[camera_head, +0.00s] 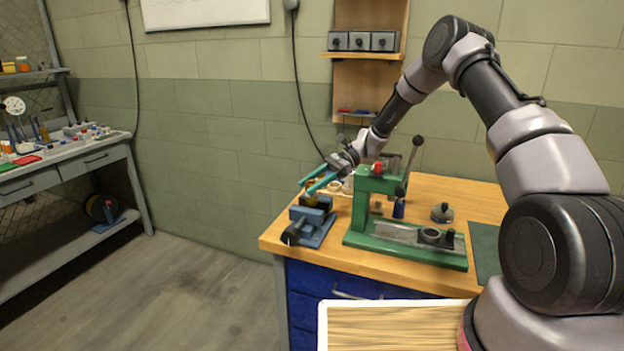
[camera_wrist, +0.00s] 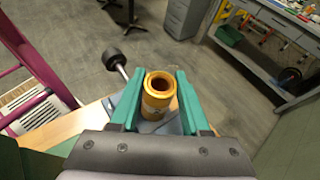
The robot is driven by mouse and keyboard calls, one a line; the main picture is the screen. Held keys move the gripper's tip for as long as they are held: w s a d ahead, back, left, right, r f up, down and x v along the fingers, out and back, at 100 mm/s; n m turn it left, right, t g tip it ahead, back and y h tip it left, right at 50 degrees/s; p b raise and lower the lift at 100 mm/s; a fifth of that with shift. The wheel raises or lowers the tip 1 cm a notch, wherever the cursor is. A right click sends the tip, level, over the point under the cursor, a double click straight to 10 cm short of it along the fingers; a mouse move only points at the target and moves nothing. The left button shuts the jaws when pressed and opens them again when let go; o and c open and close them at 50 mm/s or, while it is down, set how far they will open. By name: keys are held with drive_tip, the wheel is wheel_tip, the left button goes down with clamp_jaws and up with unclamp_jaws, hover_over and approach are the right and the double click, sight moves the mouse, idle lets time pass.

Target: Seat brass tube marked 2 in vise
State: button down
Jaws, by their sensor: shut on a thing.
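A brass tube (camera_wrist: 158,95) stands between the green fingers of my gripper (camera_wrist: 160,100) in the wrist view, its open end facing the camera. My gripper is shut on it. In the head view, my gripper (camera_head: 318,183) is over the blue vise (camera_head: 315,224) at the left end of the bench, and a bit of the tube (camera_head: 311,200) shows just above the vise. Part of the vise shows beneath the fingers in the wrist view (camera_wrist: 172,127). Whether the tube touches the vise jaws is hidden. The number on the tube cannot be read.
A green press (camera_head: 375,205) with a lever stands right of the vise, close to my arm. A dark round knob piece (camera_head: 442,212) and a green mat (camera_head: 486,250) lie on the wooden bench (camera_head: 465,190). The vise's black-knobbed handle (camera_wrist: 113,58) sticks out. Floor left of the bench is clear.

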sight(312, 195)
drive_tip(key=shift+f, duration=1.8)
drive_tip(key=shift+c, duration=1.5)
unclamp_jaws()
drive_tip(key=shift+f, duration=0.1)
drive_tip(key=v, duration=1)
drive_tip(key=shift+w+d, duration=0.25)
drive_tip(key=shift+w, duration=0.05)
